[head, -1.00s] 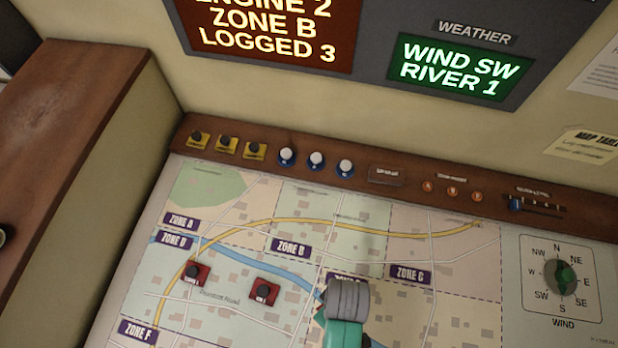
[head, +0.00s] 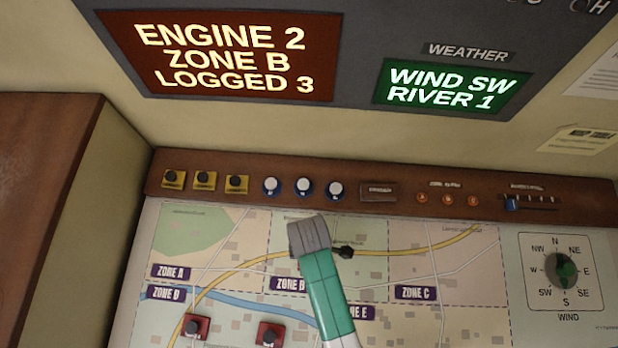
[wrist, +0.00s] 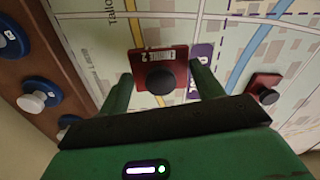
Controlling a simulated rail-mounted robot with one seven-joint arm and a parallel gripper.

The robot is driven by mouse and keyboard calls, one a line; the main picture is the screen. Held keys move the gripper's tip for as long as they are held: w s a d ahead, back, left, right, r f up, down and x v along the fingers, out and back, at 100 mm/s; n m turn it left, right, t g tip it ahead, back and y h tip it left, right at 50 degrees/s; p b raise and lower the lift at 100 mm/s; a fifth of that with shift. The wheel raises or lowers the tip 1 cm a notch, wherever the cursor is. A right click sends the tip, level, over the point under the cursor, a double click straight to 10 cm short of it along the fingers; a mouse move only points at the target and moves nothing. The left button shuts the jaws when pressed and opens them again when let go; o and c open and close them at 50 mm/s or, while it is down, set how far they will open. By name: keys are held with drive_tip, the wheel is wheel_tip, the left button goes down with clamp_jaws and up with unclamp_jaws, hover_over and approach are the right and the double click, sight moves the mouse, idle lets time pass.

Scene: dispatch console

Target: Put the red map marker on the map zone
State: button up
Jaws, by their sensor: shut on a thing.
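My gripper (head: 312,238) is over the Zone B part of the map (head: 395,322) in the head view, covering part of it. In the wrist view, a red square marker (wrist: 143,68) with a black knob and a white label sits between the green fingers of my gripper (wrist: 162,82), which is shut on it. A dark knob (head: 344,252) shows just right of my gripper in the head view, apparently the held marker's. I cannot tell whether the marker touches the map. The Zone B label (head: 288,284) lies just below, partly covered.
Two other red markers (head: 195,328) (head: 270,334) with black knobs stand lower left on the map. Yellow switches (head: 204,180), blue-and-white knobs (head: 303,187) and a slider (head: 512,203) line the brown ledge behind. A wind dial (head: 563,269) is at right. The display (head: 228,60) reads "ENGINE 2 ZONE B LOGGED 3".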

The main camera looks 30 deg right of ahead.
drive_tip(key=w, duration=0.1)
drive_tip(key=w+d, duration=0.1)
drive_tip(key=w, duration=0.2)
drive_tip(key=shift+d+f, duration=0.25)
drive_tip(key=shift+d, duration=0.15)
drive_tip(key=shift+w+d+f+b, duration=0.1)
drive_tip(key=shift+w+f+b, duration=0.05)
drive_tip(key=shift+f, duration=0.75)
drive_tip(key=shift+w+d+f+b, duration=0.1)
drive_tip(key=shift+f+b, duration=0.05)
drive_tip(key=shift+f, duration=0.7)
drive_tip(key=o, duration=1)
drive_tip(key=shift+f, duration=0.15)
drive_tip(key=r+p, duration=0.1)
drive_tip(key=r, duration=1.1)
drive_tip(key=shift+w+r, duration=0.15)
drive_tip(key=shift+w, duration=0.05)
